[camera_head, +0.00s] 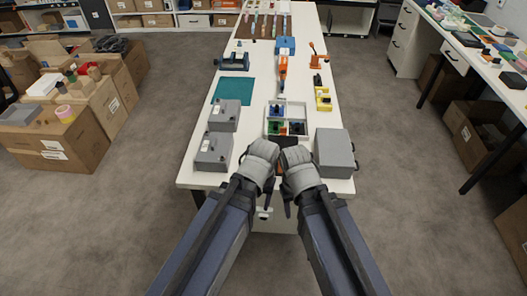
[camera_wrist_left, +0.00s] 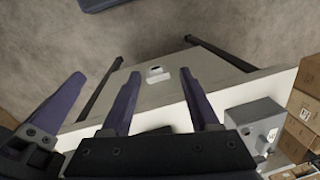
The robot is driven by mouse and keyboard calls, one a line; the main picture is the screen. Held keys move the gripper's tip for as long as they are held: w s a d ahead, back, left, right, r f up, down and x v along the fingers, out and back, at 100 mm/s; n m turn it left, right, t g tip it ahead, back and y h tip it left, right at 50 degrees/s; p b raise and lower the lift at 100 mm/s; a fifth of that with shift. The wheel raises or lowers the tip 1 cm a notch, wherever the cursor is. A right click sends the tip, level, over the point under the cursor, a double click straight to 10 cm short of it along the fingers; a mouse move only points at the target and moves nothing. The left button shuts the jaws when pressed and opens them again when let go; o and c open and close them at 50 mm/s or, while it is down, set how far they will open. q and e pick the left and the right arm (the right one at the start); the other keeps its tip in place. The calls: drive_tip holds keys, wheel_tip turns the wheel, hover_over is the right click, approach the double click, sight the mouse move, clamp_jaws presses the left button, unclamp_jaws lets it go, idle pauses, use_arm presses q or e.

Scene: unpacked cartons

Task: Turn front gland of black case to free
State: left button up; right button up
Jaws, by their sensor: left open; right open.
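A dark shape (camera_head: 287,141), likely the black case, shows just behind my wrists in the head view, near the table's front edge. My grippers hide most of it, and I cannot make out its front gland. My left gripper (camera_head: 267,190) and right gripper (camera_head: 287,196) hang side by side at the front edge, fingers pointing down. In the left wrist view the two fingers of my left gripper (camera_wrist_left: 160,98) are spread apart with nothing between them. My right gripper is open too, its fingertips small and dark in the head view.
Grey boxes (camera_head: 213,150) stand on the white table (camera_head: 190,179) at left, and a larger grey box (camera_head: 335,153) at right. A white tray (camera_head: 272,107) with small coloured parts lies behind the grippers. A teal mat (camera_head: 233,89) lies farther back. Cartons (camera_head: 60,140) stand left on the floor.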

use_arm(q)
drive_tip(key=w+r+n+t+h+p, duration=0.1)
drive_tip(key=w+r+n+t, duration=0.1)
drive_tip(key=w+n, duration=1.8)
drive_tip(key=w+a+t, duration=0.1)
drive_tip(key=w, duration=0.2)
drive_tip(key=shift+r, duration=0.15)
drive_tip(key=b+x, duration=0.7)
drive_tip(key=shift+d+f, duration=0.1)
drive_tip(key=shift+f, duration=0.3)
drive_tip(key=shift+r, duration=0.1)
clamp_jaws()
